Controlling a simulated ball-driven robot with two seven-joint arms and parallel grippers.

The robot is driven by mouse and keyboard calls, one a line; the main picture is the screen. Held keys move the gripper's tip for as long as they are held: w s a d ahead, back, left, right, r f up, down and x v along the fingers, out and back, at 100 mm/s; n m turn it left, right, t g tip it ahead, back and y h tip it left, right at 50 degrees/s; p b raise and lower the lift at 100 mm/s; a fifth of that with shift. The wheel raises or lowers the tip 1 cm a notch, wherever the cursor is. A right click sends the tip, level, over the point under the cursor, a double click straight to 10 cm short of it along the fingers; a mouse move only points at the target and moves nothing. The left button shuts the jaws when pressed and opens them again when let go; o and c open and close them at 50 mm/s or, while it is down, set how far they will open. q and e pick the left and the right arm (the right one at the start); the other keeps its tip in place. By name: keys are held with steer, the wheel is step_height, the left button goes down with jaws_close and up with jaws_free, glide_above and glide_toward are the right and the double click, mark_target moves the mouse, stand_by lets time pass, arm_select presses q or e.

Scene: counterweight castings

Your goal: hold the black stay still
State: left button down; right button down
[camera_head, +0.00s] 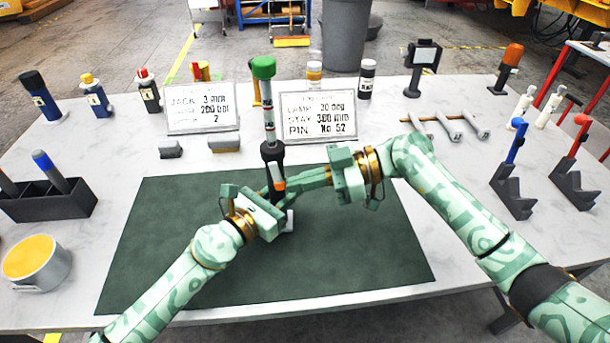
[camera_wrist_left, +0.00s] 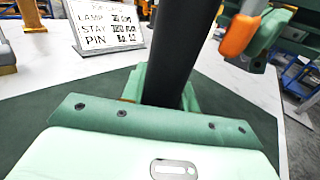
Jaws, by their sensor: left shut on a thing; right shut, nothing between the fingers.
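In the left wrist view the black shaft (camera_wrist_left: 180,50) rises between the left fingers. My right gripper (camera_head: 300,182) is shut and empty, close to the stay's right side. An orange-tipped lever (camera_head: 278,180) shows beside the stay; it also shows in the left wrist view (camera_wrist_left: 240,36). The grippers hide much of the stay's lower end.
Two sign cards (camera_head: 318,117) stand behind the mat. A dark rack (camera_head: 50,203) and a yellow-topped tin (camera_head: 35,262) are at left. Blue-handled (camera_head: 515,145) and red-handled (camera_head: 578,138) tools stand in dark holders at right. Most of the mat is bare.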

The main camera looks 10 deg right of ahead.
arm_select(q)
steer(key=shift+f, duration=0.1)
arm_select(e)
steer(key=f+v, duration=0.1)
steer(key=v, duration=1.2)
steer(key=shift+d, duration=0.4)
arm_select(q)
steer(key=c, duration=1)
jaws_free()
steer(key=shift+w, duration=0.1)
arm_select(e)
steer(key=shift+w, duration=0.1)
